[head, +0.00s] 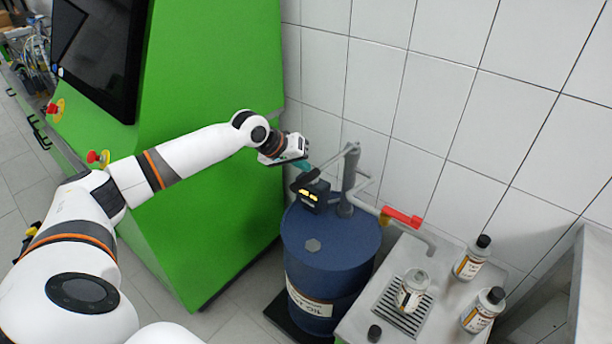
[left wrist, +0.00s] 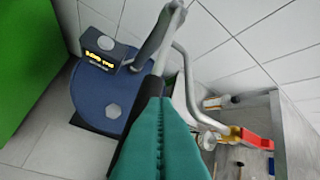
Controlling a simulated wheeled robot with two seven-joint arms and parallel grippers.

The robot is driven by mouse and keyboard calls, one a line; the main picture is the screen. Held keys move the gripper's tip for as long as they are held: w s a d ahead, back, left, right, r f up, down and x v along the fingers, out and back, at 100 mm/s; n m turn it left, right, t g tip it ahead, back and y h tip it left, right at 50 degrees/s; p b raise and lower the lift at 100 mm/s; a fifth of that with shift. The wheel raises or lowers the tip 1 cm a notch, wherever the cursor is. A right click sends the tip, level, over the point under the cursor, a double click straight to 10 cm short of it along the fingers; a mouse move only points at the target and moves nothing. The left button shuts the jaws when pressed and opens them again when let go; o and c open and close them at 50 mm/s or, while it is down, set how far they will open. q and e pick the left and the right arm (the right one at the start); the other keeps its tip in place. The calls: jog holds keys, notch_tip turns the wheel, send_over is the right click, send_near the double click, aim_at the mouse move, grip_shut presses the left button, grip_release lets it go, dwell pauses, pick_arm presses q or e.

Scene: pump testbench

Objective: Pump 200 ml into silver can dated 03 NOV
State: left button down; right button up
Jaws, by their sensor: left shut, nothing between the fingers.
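A blue oil drum (head: 318,248) carries a hand pump (head: 349,180) with a crank lever (head: 331,161) ending in a dark grip. A meter with a lit yellow display (head: 312,194) sits on the drum; its digits are too blurred to read. The spout pipe has a red valve handle (head: 403,217). A silver can (head: 411,290) without a cap stands on the grate. Two capped silver cans (head: 471,259) (head: 484,310) stand beside it; dates are unreadable. My left gripper (head: 303,164) is shut and empty beside the lever; its teal fingers (left wrist: 158,105) overlap the lever in the left wrist view. My right gripper is not in view.
A loose black cap (head: 374,333) lies at the front left of the metal bench (head: 368,312). A green cabinet (head: 210,190) stands left of the drum. A tiled wall (head: 440,110) closes off the back. A steel structure (head: 590,270) stands at the right.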

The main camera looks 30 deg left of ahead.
pick_arm(q)
jog(key=shift+f, duration=0.15)
jog(key=shift+f, duration=0.2)
